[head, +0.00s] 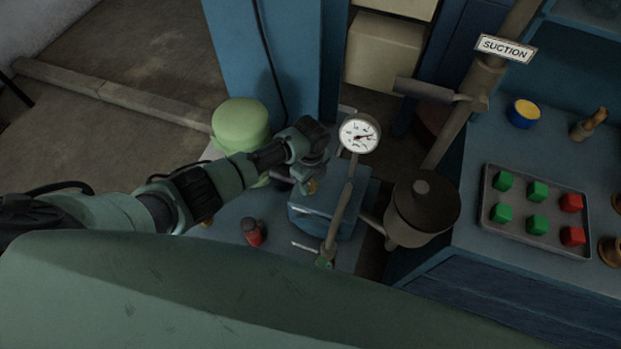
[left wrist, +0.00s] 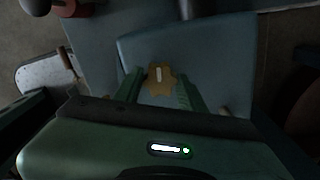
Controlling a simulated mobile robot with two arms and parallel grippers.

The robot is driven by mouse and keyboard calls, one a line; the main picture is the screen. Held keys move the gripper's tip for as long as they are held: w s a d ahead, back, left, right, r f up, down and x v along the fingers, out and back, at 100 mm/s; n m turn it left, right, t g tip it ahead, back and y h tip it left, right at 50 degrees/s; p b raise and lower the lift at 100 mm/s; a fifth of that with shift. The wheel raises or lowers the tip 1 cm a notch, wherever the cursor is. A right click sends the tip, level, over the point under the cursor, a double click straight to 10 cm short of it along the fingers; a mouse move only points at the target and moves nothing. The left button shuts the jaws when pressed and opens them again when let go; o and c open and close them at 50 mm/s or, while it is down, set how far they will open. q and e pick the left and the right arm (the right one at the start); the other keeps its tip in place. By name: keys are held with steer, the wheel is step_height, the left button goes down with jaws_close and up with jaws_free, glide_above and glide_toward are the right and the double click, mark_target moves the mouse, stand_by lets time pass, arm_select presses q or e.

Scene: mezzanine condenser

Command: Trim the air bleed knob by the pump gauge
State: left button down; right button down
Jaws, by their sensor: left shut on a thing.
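The air bleed knob (left wrist: 161,79) is a small yellow lobed knob with a pale mark on its face. It shows in the left wrist view between the two green fingers of my left gripper (left wrist: 160,88), which is shut on it. My right gripper is not in view.
A dark round pot (head: 421,205) and slanted pipes stand right of the block. A red-and-black item (head: 253,233) sits to the left front, and a green-topped container (head: 240,125) behind my left arm. A tray (head: 487,215) of green and red cubes lies on the right bench.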

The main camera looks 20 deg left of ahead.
mark_target(310, 184)
arm_select(q)
steer(key=n+p, duration=0.1)
steer(key=n, duration=0.2)
steer(key=shift+r+n, duration=0.15)
steer(key=shift+n, duration=0.15)
steer(key=shift+n+p, duration=0.7)
steer(key=shift+n, duration=1.1)
steer(key=shift+w, duration=0.1)
steer(key=c, duration=0.8)
jaws_free()
steer(key=shift+c, duration=0.2)
step_height(310, 184, up, 8)
steer(key=shift+a+f+p, duration=0.1)
steer(key=shift+f+p, duration=0.1)
steer(key=shift+p, duration=0.25)
